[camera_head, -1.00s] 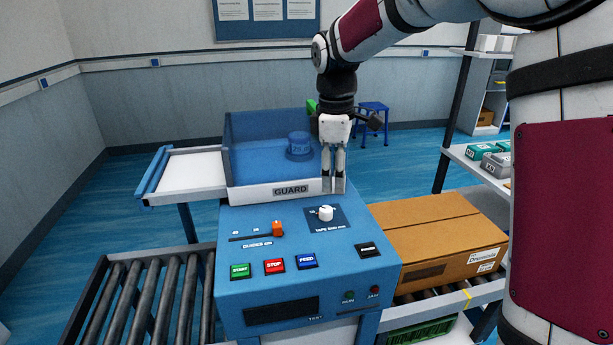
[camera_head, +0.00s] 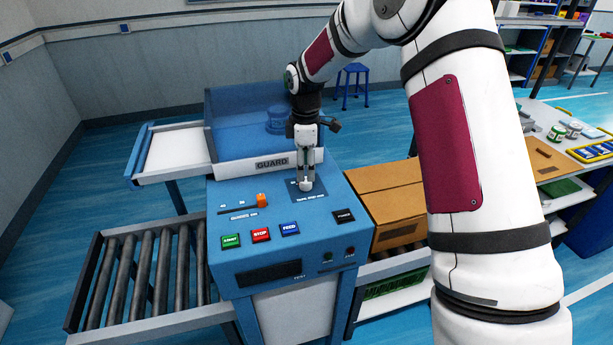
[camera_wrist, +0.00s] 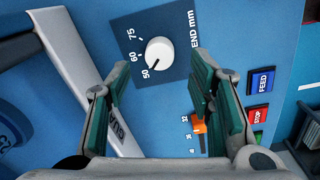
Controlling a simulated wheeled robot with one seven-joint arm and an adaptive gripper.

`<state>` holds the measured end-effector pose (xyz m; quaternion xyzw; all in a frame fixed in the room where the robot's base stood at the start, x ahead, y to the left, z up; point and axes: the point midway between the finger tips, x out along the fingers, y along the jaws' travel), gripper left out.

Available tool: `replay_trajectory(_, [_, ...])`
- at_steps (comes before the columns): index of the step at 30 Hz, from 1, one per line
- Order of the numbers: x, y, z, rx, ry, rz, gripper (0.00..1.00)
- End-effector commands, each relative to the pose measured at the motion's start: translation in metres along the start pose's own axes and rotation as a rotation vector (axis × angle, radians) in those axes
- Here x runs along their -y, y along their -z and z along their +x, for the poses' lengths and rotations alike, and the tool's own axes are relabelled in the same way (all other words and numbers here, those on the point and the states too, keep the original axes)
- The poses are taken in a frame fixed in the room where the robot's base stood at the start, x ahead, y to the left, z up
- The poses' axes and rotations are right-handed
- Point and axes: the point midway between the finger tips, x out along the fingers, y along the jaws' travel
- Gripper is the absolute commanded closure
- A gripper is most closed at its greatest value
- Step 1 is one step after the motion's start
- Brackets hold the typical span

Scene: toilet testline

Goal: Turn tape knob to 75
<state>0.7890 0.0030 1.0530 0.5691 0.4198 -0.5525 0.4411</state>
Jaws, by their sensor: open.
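The white round tape knob (camera_wrist: 159,53) sits on a dark plate marked 50, 60 and 75 in the wrist view. Its dark pointer line is turned toward the 50 mark. My gripper (camera_wrist: 163,75) is open, with its two fingers on either side of the knob as seen from the wrist. In the head view my gripper (camera_head: 306,184) is down at the knob (camera_head: 306,185), which the fingers partly cover. I cannot tell whether the fingers touch it.
The blue panel also carries the orange guides slider (camera_head: 262,200), a green START button (camera_head: 231,241), a red STOP button (camera_head: 261,235) and a blue FEED button (camera_head: 290,228). The guard (camera_head: 272,163) stands behind the knob. A cardboard box (camera_head: 385,200) lies to the right.

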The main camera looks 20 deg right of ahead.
Motion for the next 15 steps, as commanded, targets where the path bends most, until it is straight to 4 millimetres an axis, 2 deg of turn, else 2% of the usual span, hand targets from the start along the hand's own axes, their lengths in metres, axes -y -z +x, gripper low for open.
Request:
replay_trajectory(3, [0.001,-0.001,0.02,0.002,0.002,0.0,0.52])
replay_trajectory(6, [0.001,-0.001,0.032,0.001,0.001,0.0,0.52])
replay_trajectory(15, [-0.001,0.0,0.045,0.0,-0.001,0.0,0.52])
